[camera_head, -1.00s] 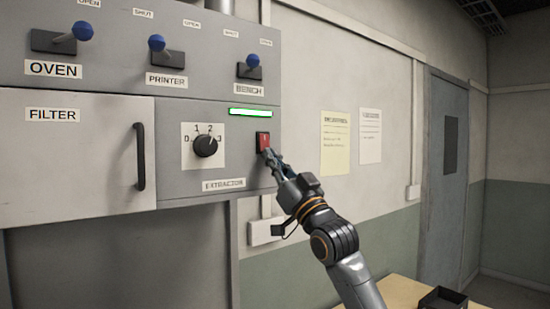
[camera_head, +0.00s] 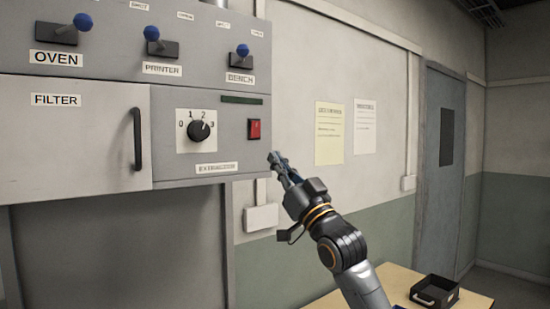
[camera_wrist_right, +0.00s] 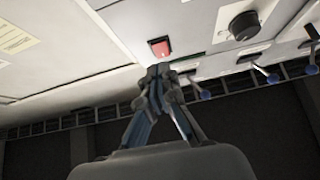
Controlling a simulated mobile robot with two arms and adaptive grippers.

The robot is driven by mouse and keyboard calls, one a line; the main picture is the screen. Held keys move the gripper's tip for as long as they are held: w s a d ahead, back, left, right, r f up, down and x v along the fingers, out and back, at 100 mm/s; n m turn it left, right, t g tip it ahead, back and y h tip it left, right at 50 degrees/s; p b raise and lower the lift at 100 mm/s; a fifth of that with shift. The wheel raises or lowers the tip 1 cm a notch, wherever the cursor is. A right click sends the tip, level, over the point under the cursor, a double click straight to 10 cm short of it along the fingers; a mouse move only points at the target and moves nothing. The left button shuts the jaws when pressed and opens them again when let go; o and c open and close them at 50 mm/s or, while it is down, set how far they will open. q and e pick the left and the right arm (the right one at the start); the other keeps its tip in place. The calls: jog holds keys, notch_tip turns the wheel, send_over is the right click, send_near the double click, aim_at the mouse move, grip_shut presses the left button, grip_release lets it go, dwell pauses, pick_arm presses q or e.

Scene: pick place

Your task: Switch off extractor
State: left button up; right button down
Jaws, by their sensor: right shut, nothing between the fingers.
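The extractor panel (camera_head: 222,105) is a grey cabinet front with an "EXTRACTOR" label. It bears a red rocker switch (camera_head: 254,129) and a black rotary knob (camera_head: 199,131) on a white dial marked with numbers. The indicator bar (camera_head: 242,100) above the switch is dark green and unlit. My right gripper (camera_head: 273,157) is shut and empty, just right of and below the switch, apart from it. In the right wrist view the red switch (camera_wrist_right: 160,48) shows beyond the closed fingertips (camera_wrist_right: 157,70), and the knob (camera_wrist_right: 243,26) is to the right. My left gripper is not in view.
Blue-knobbed levers labelled OVEN (camera_head: 83,21), PRINTER (camera_head: 151,33) and BENCH (camera_head: 242,50) sit above. A filter door (camera_head: 75,140) with a black handle is at left. A wooden table (camera_head: 400,285) with a black tray (camera_head: 436,292) stands at lower right.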

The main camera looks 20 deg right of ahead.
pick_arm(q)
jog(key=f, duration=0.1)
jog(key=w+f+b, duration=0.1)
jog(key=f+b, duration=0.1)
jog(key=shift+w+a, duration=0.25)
pick_arm(e)
jog(key=s+d+f, duration=0.1)
jog(key=s+f, duration=0.2)
jog(key=f, duration=0.2)
jog(key=shift+s+d+f, duration=0.1)
jog(key=shift+s, duration=0.05)
